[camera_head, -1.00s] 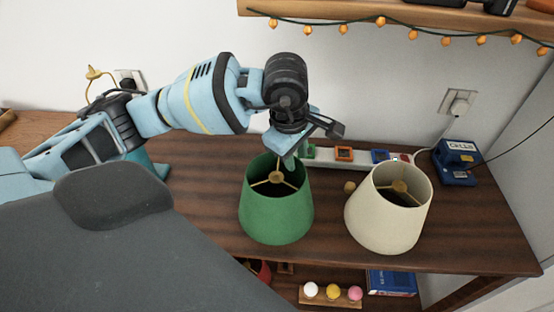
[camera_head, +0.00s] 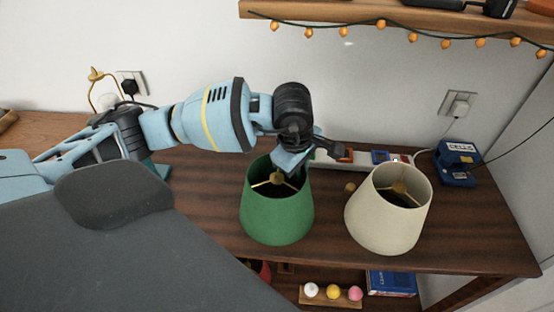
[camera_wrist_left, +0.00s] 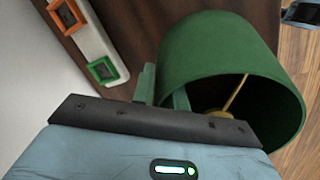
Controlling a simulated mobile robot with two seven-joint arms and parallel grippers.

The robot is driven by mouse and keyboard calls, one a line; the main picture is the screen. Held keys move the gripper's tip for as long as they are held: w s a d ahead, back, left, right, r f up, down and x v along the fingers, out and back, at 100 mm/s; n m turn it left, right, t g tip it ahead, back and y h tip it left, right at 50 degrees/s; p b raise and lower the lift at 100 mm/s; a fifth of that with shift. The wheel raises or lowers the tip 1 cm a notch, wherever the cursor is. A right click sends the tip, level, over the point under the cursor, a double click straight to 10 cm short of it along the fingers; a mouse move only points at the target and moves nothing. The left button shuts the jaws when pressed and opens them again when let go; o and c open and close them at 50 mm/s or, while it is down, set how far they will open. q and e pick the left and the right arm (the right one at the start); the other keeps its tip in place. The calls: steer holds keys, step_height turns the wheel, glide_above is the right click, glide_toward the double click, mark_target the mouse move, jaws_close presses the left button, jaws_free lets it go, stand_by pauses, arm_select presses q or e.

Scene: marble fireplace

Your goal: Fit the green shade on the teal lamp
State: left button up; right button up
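The green shade (camera_head: 277,215) stands upright on the wooden table, its open top showing a brass spider fitting. My left gripper (camera_head: 291,168) points down at the shade's far rim. In the left wrist view its fingers (camera_wrist_left: 163,92) straddle the wall of the green shade (camera_wrist_left: 205,45), one outside and one inside, with a gap between them. The teal lamp is mostly hidden behind my left arm. Its brass top (camera_head: 95,74) shows at the far left, and a teal part (camera_head: 160,169) shows below the arm. My right gripper is out of view.
A cream shade (camera_head: 385,218) stands just right of the green one, with a small wooden knob (camera_head: 350,187) between them. A power strip (camera_head: 335,159) and a blue box (camera_head: 458,160) lie behind. A lower shelf holds coloured balls (camera_head: 332,292). A light string hangs above.

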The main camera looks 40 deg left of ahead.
arm_select(q)
jaws_close()
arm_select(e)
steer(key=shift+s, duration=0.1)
arm_select(q)
steer(key=shift+r, duration=0.1)
steer(key=shift+r, duration=0.4)
steer(key=p+v, duration=0.2)
steer(key=v, duration=0.1)
steer(key=shift+w+r, duration=0.2)
steer(key=shift+w, duration=0.15)
steer(key=s+d+p, duration=0.3)
steer(key=s+p, duration=0.2)
steer(key=s, duration=1)
steer(key=shift+s+d+r, duration=0.35)
steer(key=shift+r, duration=0.05)
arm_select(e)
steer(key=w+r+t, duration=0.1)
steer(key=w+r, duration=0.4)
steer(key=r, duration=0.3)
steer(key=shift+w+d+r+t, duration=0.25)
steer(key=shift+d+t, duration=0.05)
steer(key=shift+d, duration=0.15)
